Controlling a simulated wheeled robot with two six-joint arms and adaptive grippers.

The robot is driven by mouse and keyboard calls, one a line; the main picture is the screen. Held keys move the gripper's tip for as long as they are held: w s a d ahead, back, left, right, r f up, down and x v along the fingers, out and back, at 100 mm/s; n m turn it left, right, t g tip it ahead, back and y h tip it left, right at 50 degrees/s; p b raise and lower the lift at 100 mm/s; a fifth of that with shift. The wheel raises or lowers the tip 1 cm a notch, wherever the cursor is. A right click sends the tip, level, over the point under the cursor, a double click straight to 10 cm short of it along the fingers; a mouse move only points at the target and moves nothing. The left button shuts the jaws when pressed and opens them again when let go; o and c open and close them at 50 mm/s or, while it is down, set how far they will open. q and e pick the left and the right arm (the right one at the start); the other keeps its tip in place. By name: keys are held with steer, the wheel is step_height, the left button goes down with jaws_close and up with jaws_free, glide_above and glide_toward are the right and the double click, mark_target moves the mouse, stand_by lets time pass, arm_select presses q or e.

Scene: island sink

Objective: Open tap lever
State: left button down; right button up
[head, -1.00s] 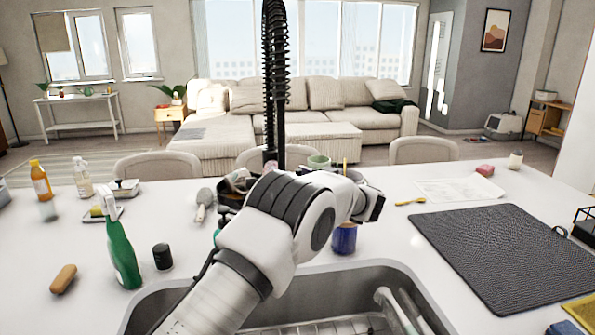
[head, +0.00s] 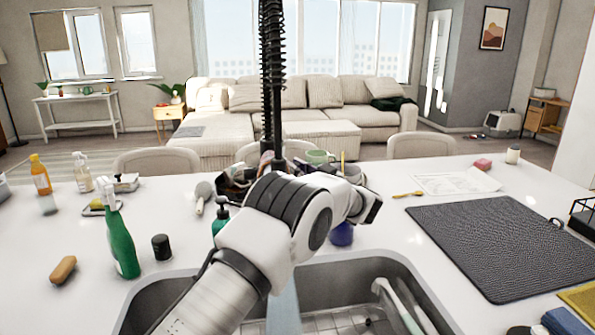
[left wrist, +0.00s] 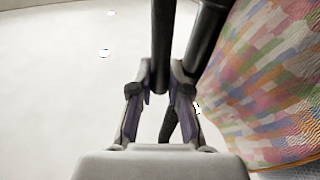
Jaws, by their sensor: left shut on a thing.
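The black tap with a spring-coiled hose (head: 272,70) rises behind my left arm in the head view. A pale blue stream of water (head: 283,309) shows below the arm over the sink (head: 405,275). In the left wrist view my left gripper (left wrist: 158,88) has its two fingers on either side of a slim black bar, which looks like the tap lever (left wrist: 162,40), and is shut on it. A second black bar (left wrist: 207,40), likely part of the tap, runs beside it. In the head view my wrist hides the fingers and the lever. My right gripper is not in view.
A dark drying mat (head: 500,245) lies to the right. A patterned cloth (left wrist: 265,85) fills the right of the left wrist view.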

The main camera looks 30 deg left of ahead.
arm_select(q)
steer(key=c, duration=1.1)
jaws_free()
steer(key=shift+a+f, duration=0.1)
steer(key=shift+c, duration=0.2)
steer(key=shift+w+a+f, duration=0.1)
steer(key=shift+w, duration=0.05)
steer(key=shift+s+d, duration=0.2)
steer(key=shift+d, duration=0.3)
steer(key=v, duration=1.1)
